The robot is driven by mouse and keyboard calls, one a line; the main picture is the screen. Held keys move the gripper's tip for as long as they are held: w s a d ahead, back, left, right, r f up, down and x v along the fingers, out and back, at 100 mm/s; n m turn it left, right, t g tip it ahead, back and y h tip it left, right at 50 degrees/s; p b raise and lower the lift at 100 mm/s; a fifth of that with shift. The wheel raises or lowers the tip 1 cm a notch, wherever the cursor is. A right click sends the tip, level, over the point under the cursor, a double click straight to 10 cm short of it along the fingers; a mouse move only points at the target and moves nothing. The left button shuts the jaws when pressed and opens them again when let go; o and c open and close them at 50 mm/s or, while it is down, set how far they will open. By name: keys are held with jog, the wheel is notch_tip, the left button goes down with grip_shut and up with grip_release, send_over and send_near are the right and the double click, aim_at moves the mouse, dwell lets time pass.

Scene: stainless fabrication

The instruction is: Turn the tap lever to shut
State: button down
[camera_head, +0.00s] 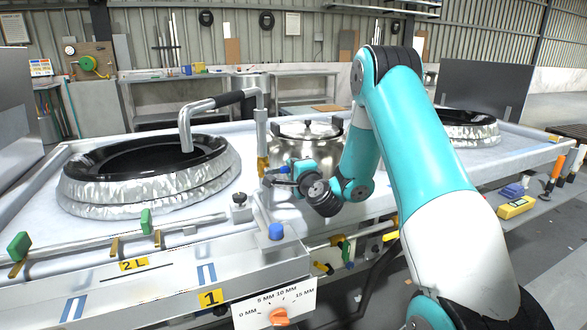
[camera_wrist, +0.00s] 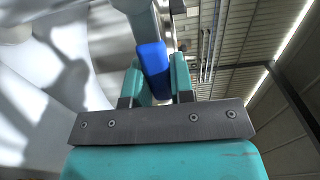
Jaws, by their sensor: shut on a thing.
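The tap (camera_head: 261,133) is a grey upright pipe with a brass part low down and a spout with a black sleeve reaching left over a black-rimmed basin. Its blue lever (camera_head: 283,169) shows beside the brass part. In the wrist view the blue lever (camera_wrist: 153,60) lies between the two teal fingers of my gripper (camera_wrist: 157,82). In the head view my gripper (camera_head: 282,176) reaches the tap from the right, shut on the lever. The fingers and wrist partly hide the lever and the valve.
A foil-wrapped basin (camera_head: 90,197) stands left of the tap, and a lidded steel pot (camera_head: 306,130) right behind my gripper. A blue-topped knob (camera_head: 276,231) and a pipe with green handles (camera_head: 146,221) are in front. A yellow tool (camera_head: 516,207) lies at right.

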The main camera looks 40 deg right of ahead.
jog(key=shift+s+f, duration=0.1)
jog(key=shift+f, duration=0.1)
jog(key=c, duration=1.4)
grip_release()
jog(key=o, duration=0.4)
jog(key=shift+r, duration=0.1)
